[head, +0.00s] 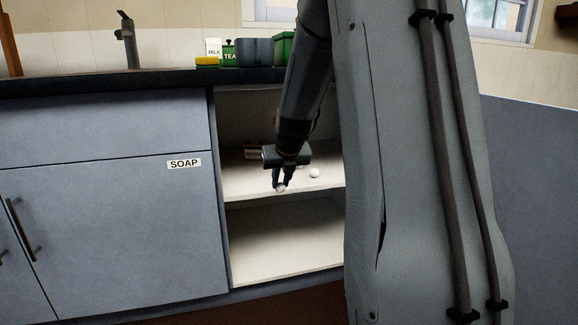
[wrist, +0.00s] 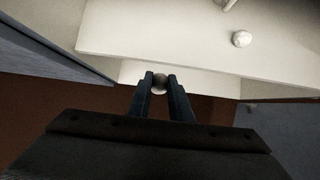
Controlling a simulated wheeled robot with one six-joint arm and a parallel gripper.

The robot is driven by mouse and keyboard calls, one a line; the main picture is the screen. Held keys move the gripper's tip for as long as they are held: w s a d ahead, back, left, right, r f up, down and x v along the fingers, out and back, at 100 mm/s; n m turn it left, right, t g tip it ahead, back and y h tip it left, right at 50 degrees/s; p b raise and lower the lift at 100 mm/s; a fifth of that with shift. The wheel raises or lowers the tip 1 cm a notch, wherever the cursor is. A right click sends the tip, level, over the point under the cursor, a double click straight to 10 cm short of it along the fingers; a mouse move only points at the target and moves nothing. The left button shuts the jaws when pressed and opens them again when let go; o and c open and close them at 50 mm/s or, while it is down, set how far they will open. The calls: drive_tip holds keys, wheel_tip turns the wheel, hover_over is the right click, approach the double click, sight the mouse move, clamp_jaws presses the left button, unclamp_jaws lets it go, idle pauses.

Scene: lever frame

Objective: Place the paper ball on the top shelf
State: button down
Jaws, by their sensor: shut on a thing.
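My gripper (head: 282,184) is at the front edge of the top shelf (head: 315,184) of the open cabinet. It is shut on a small pale paper ball (head: 281,188). In the wrist view the held ball (wrist: 160,82) sits between the fingertips of my gripper (wrist: 161,78), in front of the shelf edge. A second white ball (head: 314,173) rests on the top shelf to the right of my gripper; it also shows in the wrist view (wrist: 242,39). Part of the shelf's right side is hidden behind my arm.
The lower shelf (head: 285,245) is bare where visible. A small brown item (head: 254,153) lies at the back of the top shelf. A closed cabinet front with a SOAP label (head: 184,164) stands at left.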

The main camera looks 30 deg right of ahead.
drive_tip(key=w+d+b, duration=0.1)
drive_tip(key=w, duration=0.3)
drive_tip(key=w+d+b, duration=0.1)
drive_tip(key=w+b, duration=0.1)
drive_tip(key=w, duration=0.3)
drive_tip(key=w+d+b, duration=0.2)
drive_tip(key=w, duration=0.2)
drive_tip(key=shift+w+f, duration=0.1)
drive_tip(key=shift+w, duration=0.3)
drive_tip(key=w+b, duration=0.1)
drive_tip(key=w+d, duration=0.1)
drive_tip(key=w, duration=0.1)
drive_tip(key=shift+w+f+b, duration=0.1)
drive_tip(key=shift+w+b, duration=0.1)
drive_tip(key=shift+b, duration=0.2)
drive_tip(key=shift+s+p, duration=0.15)
drive_tip(key=shift+p, duration=1)
drive_tip(key=shift+f+p, duration=0.6)
drive_tip(key=shift+p, duration=0.2)
drive_tip(key=shift+f, duration=0.1)
drive_tip(key=c, duration=1.6)
unclamp_jaws()
drive_tip(key=r+b, duration=0.1)
drive_tip(key=b, duration=0.4)
drive_tip(key=b, duration=0.3)
drive_tip(key=shift+s+r, duration=0.2)
drive_tip(key=shift+r, duration=0.05)
